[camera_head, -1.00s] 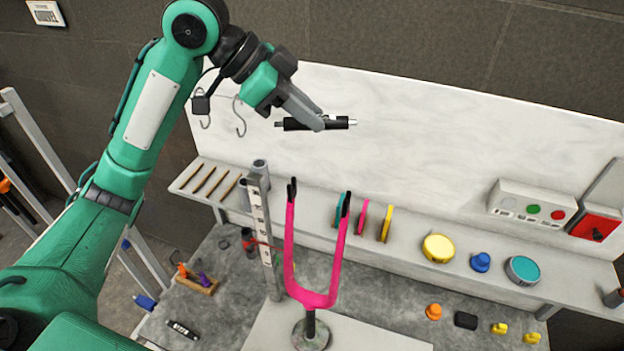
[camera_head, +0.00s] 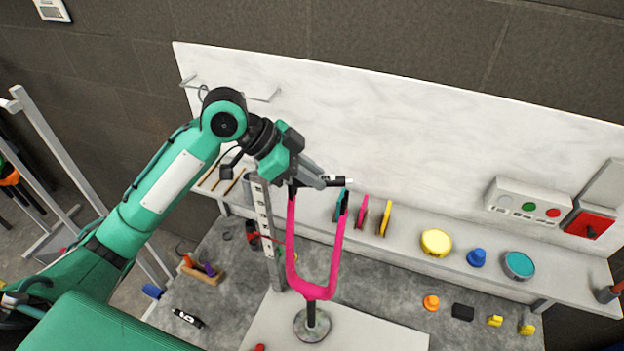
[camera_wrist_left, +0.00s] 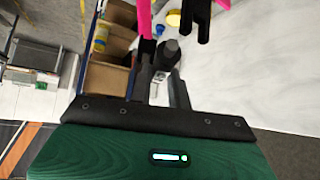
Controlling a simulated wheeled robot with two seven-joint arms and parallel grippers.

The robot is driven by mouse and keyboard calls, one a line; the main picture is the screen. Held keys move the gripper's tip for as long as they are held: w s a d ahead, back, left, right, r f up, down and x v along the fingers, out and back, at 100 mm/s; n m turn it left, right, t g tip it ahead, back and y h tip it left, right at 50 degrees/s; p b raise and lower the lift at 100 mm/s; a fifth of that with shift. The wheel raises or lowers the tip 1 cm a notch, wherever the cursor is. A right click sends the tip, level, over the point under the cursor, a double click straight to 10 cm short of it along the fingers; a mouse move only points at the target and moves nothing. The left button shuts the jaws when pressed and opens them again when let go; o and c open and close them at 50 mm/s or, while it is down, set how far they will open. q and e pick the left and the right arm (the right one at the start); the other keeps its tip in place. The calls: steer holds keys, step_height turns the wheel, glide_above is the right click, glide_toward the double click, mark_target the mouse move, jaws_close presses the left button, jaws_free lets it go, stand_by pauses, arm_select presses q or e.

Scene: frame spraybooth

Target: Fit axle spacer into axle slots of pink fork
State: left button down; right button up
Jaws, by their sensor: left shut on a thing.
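The pink fork (camera_head: 313,291) stands upright on a round-based post, its two legs pointing up and ending in black slotted tips. My left gripper (camera_head: 324,181) is shut on the axle spacer (camera_head: 341,181), a dark rod with a bright silver end. In the head view the spacer lies roughly level, close to the fork tips; the fingers hide much of it. Contact with the slots cannot be told. The wrist view shows the left gripper (camera_wrist_left: 160,82), a dark rounded end of the spacer (camera_wrist_left: 169,47) and a black fork tip (camera_wrist_left: 197,20).
A marked upright rail (camera_head: 265,225) stands just left of the fork. Behind is a shelf with a yellow disc (camera_head: 436,242), a blue knob (camera_head: 477,257) and a teal disc (camera_head: 518,265). A white back panel (camera_head: 430,130) rises behind. Small coloured parts lie at lower right.

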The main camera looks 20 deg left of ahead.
arm_select(q)
step_height(320, 180, down, 2)
steer(key=shift+s+f, duration=0.15)
steer(key=shift+f, duration=0.3)
steer(key=c, duration=1.4)
jaws_free()
steer(key=shift+f, duration=0.1)
steer(key=shift+o, duration=0.4)
arm_select(e)
steer(key=shift+d+r, duration=0.4)
steer(key=shift+d, duration=0.35)
arm_select(q)
steer(key=shift+r, duration=0.25)
arm_select(e)
steer(key=shift+a, duration=0.1)
